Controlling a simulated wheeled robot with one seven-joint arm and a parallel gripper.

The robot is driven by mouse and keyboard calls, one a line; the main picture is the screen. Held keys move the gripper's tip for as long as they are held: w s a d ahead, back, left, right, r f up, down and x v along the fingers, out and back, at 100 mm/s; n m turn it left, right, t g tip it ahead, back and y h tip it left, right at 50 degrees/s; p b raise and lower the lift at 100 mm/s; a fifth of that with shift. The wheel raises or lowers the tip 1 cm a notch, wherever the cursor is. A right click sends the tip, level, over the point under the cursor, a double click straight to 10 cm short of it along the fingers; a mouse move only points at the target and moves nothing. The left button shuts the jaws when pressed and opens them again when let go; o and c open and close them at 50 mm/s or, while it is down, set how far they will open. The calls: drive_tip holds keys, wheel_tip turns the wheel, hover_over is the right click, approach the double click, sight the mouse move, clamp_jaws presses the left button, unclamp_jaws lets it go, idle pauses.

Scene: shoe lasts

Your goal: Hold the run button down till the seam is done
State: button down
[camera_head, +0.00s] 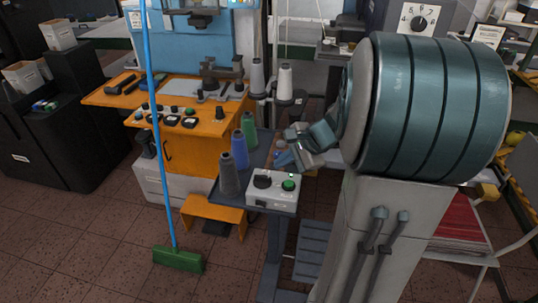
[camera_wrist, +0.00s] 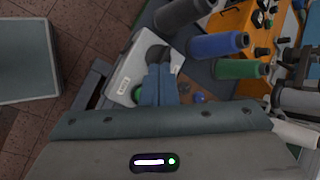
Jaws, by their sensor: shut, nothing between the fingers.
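A white control box (camera_head: 258,198) sits at the front edge of a dark stand. On its top are a round green button (camera_head: 289,185) and a black round knob or button (camera_head: 262,181); I cannot read which is marked run. My gripper (camera_head: 284,158) is above and behind the box, apart from it in the head view. In the wrist view the blue fingers (camera_wrist: 158,72) are together and empty, over the box (camera_wrist: 127,68) between the green button (camera_wrist: 138,93) and the black knob (camera_wrist: 158,54). The green button is partly hidden. No seam is clearly visible.
An orange machine table (camera_head: 190,135) is behind. A blue-handled broom (camera_head: 178,259) stands at left on open tiled floor.

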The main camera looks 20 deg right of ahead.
sight(293, 184)
drive_tip(key=d+m, duration=0.1)
drive_tip(key=w+d+m+t, duration=0.1)
drive_tip(key=d, duration=0.1)
drive_tip(key=w+d+m, duration=0.1)
drive_tip(key=shift+w+d+r+t, duration=0.1)
drive_tip(key=shift+d+r+t, duration=0.15)
drive_tip(key=shift+t, duration=0.05)
drive_tip(key=shift+f, duration=0.1)
wheel_tip(293, 184, down, 9)
drive_tip(key=b, duration=0.6)
drive_tip(key=shift+b, duration=0.4)
idle(1.4)
drive_tip(key=shift+f+b, duration=0.25)
drive_tip(key=shift+b, duration=0.25)
